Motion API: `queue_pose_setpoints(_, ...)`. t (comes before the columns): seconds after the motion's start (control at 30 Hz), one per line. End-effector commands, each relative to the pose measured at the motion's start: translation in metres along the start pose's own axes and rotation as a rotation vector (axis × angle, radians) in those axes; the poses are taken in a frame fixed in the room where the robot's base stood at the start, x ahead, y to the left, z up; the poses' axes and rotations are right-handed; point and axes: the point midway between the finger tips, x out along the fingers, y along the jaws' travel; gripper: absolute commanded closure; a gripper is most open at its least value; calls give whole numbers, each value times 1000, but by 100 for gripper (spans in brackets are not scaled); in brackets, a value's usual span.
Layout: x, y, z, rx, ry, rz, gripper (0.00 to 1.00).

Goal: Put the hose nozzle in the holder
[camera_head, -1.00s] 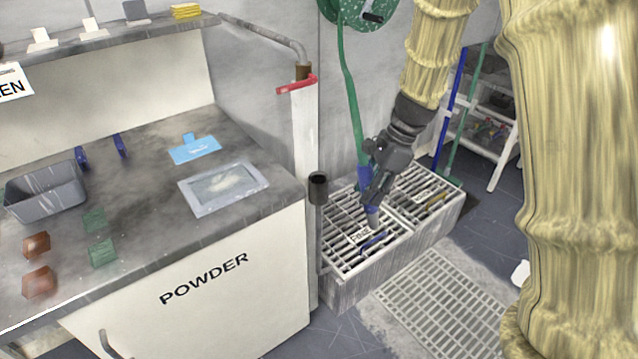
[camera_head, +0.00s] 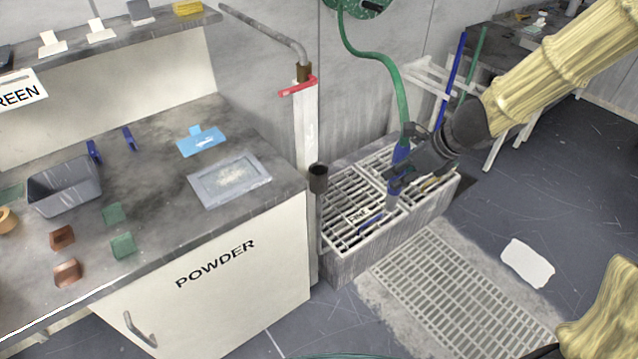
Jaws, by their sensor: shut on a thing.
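The hose nozzle (camera_head: 402,153) is blue with a pale grey tip pointing down. A green hose (camera_head: 402,95) runs from its top up to the reel. My gripper (camera_head: 398,176) is shut on the nozzle and holds it roughly upright over the slatted trough. Whether the tip touches the slats cannot be told. The holder appears to be the dark open-topped cup (camera_head: 318,179) on a grey post at the right side of the powder cabinet. It stands left of my gripper, apart from the nozzle, and looks empty.
The slatted trough (camera_head: 345,245) stands between the cabinet and my arm. A pipe with a red lever (camera_head: 298,86) rises behind the cup. The powder counter (camera_head: 150,150) carries a grey bin and small blocks. A floor grate (camera_head: 450,295) and white sheet (camera_head: 527,263) lie in front.

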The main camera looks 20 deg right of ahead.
Motion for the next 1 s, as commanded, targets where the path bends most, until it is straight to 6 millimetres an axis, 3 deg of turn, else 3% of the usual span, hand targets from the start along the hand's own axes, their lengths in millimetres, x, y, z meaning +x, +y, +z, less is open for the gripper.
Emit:
queue_pose_setpoints(0.47, -10, 4, -3, 61, -21, -42, 100)
queue_pose_setpoints(1.0, 4, 3, 4, 62, -104, -44, 100)
